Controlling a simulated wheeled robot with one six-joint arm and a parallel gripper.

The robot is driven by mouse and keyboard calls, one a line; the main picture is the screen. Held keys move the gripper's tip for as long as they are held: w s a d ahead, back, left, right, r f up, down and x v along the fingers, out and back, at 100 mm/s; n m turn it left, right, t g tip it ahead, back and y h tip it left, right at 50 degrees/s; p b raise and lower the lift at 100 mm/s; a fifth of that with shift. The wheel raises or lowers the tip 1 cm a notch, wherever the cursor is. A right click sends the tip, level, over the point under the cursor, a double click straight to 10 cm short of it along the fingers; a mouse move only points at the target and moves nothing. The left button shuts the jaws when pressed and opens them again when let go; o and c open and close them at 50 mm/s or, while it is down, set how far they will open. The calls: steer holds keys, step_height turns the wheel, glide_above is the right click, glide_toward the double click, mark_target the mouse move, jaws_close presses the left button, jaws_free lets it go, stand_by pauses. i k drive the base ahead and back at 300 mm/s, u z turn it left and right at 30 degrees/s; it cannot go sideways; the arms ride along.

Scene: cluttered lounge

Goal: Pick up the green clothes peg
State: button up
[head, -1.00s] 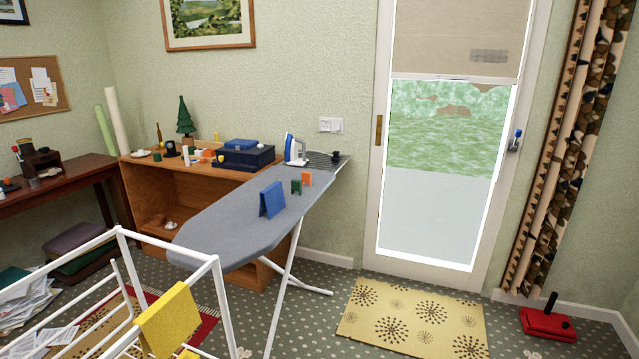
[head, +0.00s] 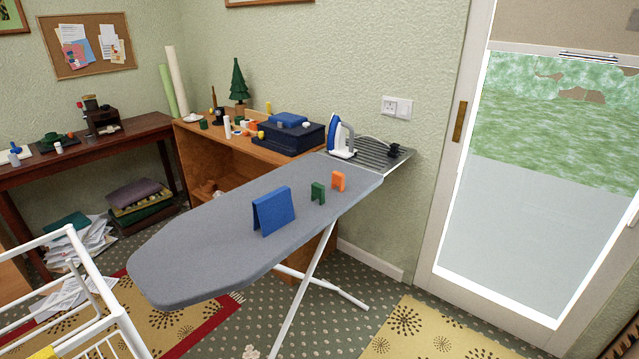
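The green clothes peg (head: 318,192) stands upright on the grey ironing board (head: 190,255), right of the board's middle. An orange peg (head: 338,181) stands just behind it to the right, apart from it. A larger blue folded piece (head: 273,211) stands to its left, also apart. My gripper is not in view.
An iron (head: 338,138) stands at the board's far right end by a wire rest. A white drying rack (head: 85,275) is at the lower left. A wooden cabinet (head: 205,150) with clutter stands behind the board. Patterned floor shows before the glass door (head: 545,190).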

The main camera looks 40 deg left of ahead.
mark_target(318, 190)
steer(key=u, duration=0.55)
steer(key=i, duration=0.9)
steer(key=u, duration=1.05)
steer(key=i, duration=0.4)
steer(key=u, duration=0.3)
